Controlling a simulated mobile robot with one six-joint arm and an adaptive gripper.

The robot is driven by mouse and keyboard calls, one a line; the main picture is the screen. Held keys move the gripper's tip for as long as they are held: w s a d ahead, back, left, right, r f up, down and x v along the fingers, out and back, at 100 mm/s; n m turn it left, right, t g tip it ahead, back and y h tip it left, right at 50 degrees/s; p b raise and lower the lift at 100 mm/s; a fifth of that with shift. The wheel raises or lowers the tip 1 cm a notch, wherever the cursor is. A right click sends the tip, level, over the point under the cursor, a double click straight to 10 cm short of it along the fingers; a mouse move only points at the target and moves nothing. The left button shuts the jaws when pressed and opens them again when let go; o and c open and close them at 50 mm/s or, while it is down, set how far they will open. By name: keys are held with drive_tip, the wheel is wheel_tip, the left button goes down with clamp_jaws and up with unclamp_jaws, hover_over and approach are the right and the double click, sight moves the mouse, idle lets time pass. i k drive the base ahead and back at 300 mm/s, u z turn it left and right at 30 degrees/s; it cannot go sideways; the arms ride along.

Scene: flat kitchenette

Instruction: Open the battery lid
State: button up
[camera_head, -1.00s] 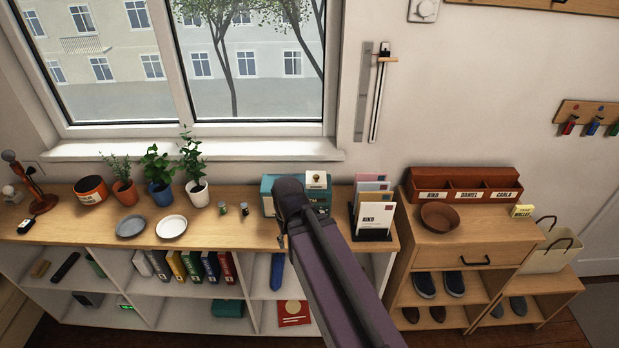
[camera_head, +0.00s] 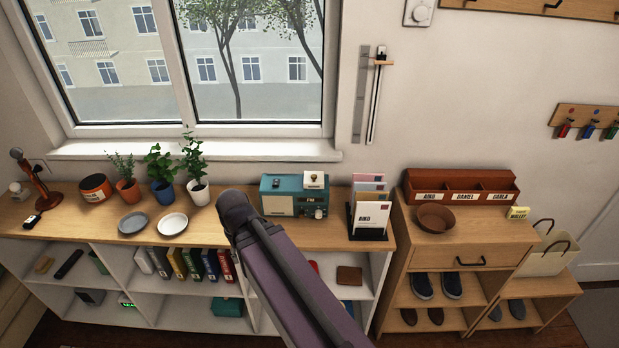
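A teal radio (camera_head: 279,202) with a cream front and a knob stands on the wooden counter under the window's right side. A small white card with a round emblem (camera_head: 313,180) shows at its top right. I see no battery lid; the radio's back is hidden from this view. My purple-grey arm rises from the bottom edge, its upper end just left of and in front of the radio. My gripper is not visible.
Plates (camera_head: 172,223) and potted plants (camera_head: 198,191) stand left on the counter (camera_head: 80,222). A letter holder (camera_head: 368,234) stands right of the radio. A wooden cabinet with a bowl (camera_head: 436,219) is farther right.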

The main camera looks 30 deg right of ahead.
sight(315, 180)
drive_tip(key=u, duration=0.15)
drive_tip(key=k, duration=1.3)
drive_tip(key=z, duration=0.6)
drive_tip(key=i, duration=1)
drive_tip(key=z, duration=0.1)
